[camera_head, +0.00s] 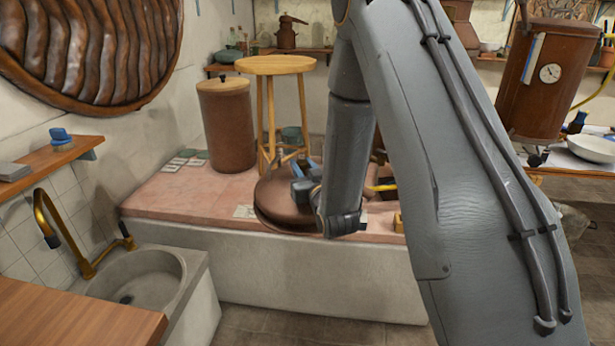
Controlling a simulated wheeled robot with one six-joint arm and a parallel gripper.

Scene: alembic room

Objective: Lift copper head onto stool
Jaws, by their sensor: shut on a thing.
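The copper head (272,201), a wide, low, reddish-brown round piece, is on or just above the pink slab; I cannot tell if it touches. My gripper (290,176) is over its top, shut on its upper part. My forearm and wrist hide its right side and much of the grip. The wooden stool (275,65) stands upright on the slab just behind the head. Its round pale seat is clear, well above the head, and its legs come down behind the head.
A tall brown lidded cylinder (226,125) stands close left of the stool. The pink slab (170,200) tops a pale plinth. A stone sink (140,280) with a brass tap (62,232) is at front left. A copper vessel with a dial (548,80) stands at right.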

